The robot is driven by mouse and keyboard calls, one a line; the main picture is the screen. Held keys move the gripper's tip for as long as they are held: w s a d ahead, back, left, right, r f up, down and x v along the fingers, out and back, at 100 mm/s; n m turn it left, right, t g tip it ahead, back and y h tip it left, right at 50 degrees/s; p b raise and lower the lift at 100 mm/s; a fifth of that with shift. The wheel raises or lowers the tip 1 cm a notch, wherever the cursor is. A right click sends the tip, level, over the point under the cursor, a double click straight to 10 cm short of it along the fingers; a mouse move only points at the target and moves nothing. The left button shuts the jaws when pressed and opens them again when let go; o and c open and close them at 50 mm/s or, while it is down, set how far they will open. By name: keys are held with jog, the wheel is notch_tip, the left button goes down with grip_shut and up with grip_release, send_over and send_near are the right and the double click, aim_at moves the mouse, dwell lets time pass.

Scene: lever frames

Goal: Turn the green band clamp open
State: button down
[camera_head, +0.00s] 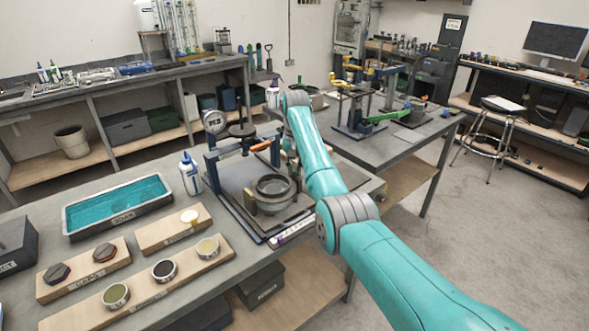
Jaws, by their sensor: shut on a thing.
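A dark clamp frame (212,168) stands on the near bench, with a round gauge on top. A lever with an orange handle (261,146) juts out at its upper right. My gripper (284,150) is at the right end of this lever, pointing down, shut on it. Its fingertips are mostly hidden behind my arm, and the exact hold is too small to tell. I cannot make out a green band on this frame. A green lever (388,117) shows on a separate frame on the back table.
A grey ring-shaped pot (273,190) sits on the base plate below my gripper. Open floor is at the right.

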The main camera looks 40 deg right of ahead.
jog(key=n, duration=0.4)
jog(key=shift+n, duration=2.2)
jog(key=c, duration=1.1)
grip_release()
